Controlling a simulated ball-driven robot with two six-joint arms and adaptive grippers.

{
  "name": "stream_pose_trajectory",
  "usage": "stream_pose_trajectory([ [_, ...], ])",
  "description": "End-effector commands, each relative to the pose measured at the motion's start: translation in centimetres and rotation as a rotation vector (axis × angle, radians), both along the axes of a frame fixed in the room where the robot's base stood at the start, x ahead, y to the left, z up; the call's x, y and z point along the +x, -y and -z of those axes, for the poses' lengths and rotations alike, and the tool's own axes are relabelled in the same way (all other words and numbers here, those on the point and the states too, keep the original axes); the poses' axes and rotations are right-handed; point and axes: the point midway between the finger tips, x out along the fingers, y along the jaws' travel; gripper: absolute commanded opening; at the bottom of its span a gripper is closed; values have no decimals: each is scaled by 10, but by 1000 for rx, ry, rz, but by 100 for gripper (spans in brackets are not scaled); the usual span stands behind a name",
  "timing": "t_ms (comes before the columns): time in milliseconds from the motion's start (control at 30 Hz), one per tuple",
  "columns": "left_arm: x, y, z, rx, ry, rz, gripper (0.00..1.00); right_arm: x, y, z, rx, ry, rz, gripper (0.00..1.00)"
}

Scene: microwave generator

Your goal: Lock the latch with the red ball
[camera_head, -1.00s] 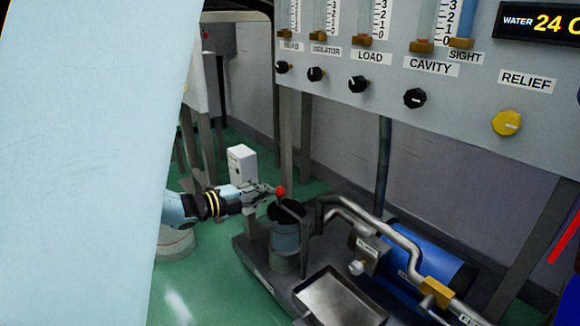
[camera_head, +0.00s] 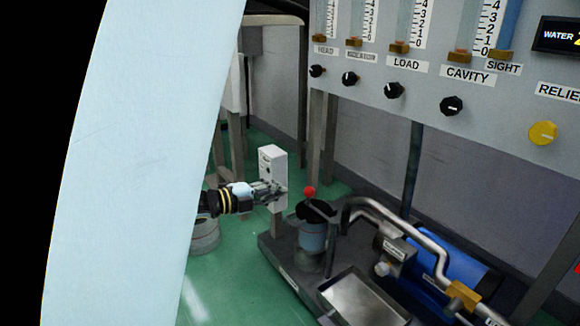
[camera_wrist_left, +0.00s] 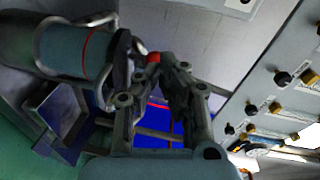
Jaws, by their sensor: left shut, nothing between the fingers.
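The red ball (camera_head: 309,191) tops the latch's dark handle, which lies over the black lid (camera_head: 315,210) of an upright blue-grey canister (camera_head: 312,238). My left gripper (camera_head: 283,191) is just left of the ball at about its height, with a small gap showing between them. It is shut and empty. In the left wrist view, the ball (camera_wrist_left: 153,57) shows right by my fingertips (camera_wrist_left: 155,65), partly hidden by them. The latch's exact seating is too small to tell. My right gripper is in neither view.
A white box on a post (camera_head: 272,165) stands right behind my left gripper. A bent metal pipe (camera_head: 385,212), a blue cylinder (camera_head: 450,268) and an open metal tray (camera_head: 362,298) lie right of the canister. The knobbed panel (camera_head: 420,75) overhangs behind.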

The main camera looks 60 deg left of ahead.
Motion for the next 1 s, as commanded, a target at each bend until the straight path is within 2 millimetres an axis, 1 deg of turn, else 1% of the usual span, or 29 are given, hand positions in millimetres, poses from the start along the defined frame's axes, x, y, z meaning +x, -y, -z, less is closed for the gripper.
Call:
stream_pose_trajectory([
  [300, -36, -42, -6, 3, -2, -1, 0, -2, 0, 5, 2, 22, -1, 33],
  [500, -52, -60, -9, 1, 0, 0, 0, -4, -1, 9, 3, 71, -4, 33],
  [633, -56, -65, -11, -1, 1, 1, 0, -4, -1, 9, 3, 87, -6, 33],
  [1000, -56, -65, -12, -1, 2, 1, 0, -3, -1, 9, 4, 91, -6, 33],
])
